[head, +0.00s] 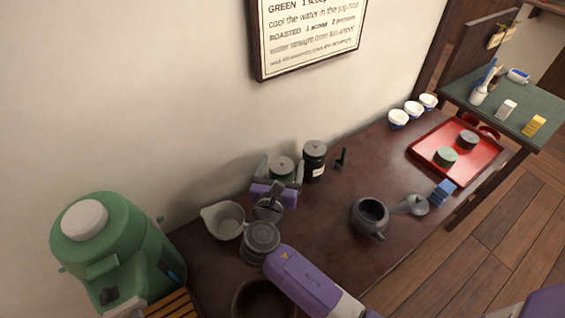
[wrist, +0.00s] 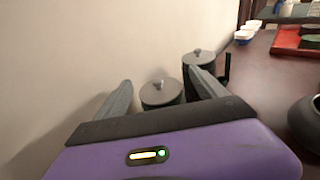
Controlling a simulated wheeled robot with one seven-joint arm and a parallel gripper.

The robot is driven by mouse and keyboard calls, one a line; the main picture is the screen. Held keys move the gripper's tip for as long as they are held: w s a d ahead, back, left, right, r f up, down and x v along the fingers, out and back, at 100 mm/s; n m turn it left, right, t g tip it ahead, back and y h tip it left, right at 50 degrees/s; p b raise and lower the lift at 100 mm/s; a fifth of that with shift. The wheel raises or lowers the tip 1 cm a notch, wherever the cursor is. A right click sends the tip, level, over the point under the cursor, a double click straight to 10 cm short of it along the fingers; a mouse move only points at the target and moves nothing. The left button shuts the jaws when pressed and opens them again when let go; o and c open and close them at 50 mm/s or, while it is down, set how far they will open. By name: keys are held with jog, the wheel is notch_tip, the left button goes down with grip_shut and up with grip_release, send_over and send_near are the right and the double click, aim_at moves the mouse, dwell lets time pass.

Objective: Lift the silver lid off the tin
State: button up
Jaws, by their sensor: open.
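A dark green tin (wrist: 163,104) with a grey, silvery lid (head: 283,164) and a small knob stands by the wall. The lid also shows in the wrist view (wrist: 160,92). A second, black tin (head: 315,165) with a pale label and a similar grey lid (head: 316,148) stands just right of it. My gripper (head: 281,166) is open. In the wrist view its fingers (wrist: 160,80) stand left and right of the green tin's lid. I cannot tell whether they touch it. My gripper body hides the tin's lower part in the head view.
A pale spouted bowl (head: 224,221) stands left of my gripper. A dark teapot (head: 369,217), a grey lid-like piece (head: 415,204) and a blue block (head: 442,191) are to the right. A red tray (head: 477,158) and white cups (head: 413,109) lie farther off. A green urn (head: 115,245) stands left.

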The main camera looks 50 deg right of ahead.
aim_at(283, 160)
jog(key=x, duration=0.5)
jog(key=shift+w+f, duration=0.1)
jog(key=shift+w, duration=0.05)
jog(key=c, duration=1.3)
